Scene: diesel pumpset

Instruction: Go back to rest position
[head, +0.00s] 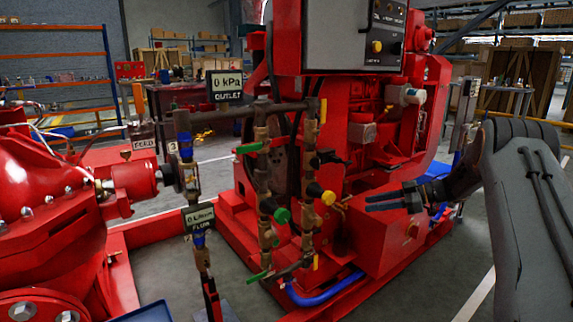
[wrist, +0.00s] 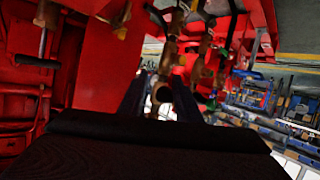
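My gripper (head: 368,202) is in front of the red engine block, right of the brass valve piping (head: 263,180). Its two dark fingers point left and stand apart, with nothing seen between them in the head view. In the wrist view my gripper (wrist: 158,92) shows two fingers with a gap. A brass pipe part appears in that gap, but it seems to lie beyond the fingertips. My arm comes in from the right side of the head view.
The red pumpset (head: 395,130) fills the middle, with a grey control box (head: 340,40) on top. Valves with green (head: 282,215) and yellow (head: 328,197) handles stand left of my gripper. A red pump (head: 45,220) is at far left. Grey floor (head: 440,275) is clear at lower right.

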